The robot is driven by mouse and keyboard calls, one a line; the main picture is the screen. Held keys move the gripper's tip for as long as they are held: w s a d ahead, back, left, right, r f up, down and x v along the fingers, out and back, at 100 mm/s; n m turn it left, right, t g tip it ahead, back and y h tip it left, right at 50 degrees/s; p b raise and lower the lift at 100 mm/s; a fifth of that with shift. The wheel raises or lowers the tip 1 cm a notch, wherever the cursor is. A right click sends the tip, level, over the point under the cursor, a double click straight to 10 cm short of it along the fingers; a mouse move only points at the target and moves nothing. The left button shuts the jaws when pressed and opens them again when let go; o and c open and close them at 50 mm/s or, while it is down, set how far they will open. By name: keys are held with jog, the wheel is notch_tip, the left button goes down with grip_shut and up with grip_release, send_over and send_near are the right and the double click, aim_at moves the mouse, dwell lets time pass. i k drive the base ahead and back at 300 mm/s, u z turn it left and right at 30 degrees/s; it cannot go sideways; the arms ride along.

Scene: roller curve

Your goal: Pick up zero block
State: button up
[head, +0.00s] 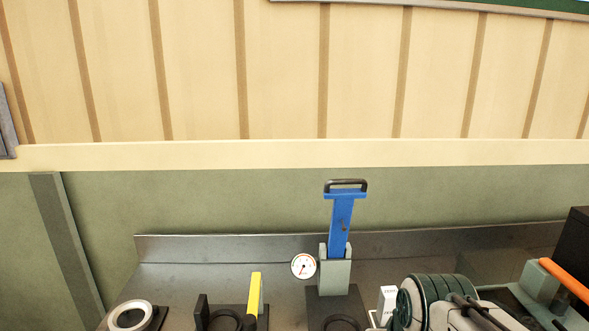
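A small white block (387,299) with tiny dark lettering on its face stands upright on the grey bench, right of the blue-handled fixture; it looks like the zero block, though the lettering is too small to read surely. I cannot make out my gripper in the head view, and nothing is seen holding the block.
A blue lever with a black handle (343,221) rises from a grey fixture beside a round dial (303,266). A yellow upright piece (255,293) and a white ring (130,315) stand left.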

aim_at(388, 296)
jog(key=k, duration=1.25)
jog(key=z, duration=0.65)
jog(key=i, duration=1.3)
jog(key=u, duration=0.7)
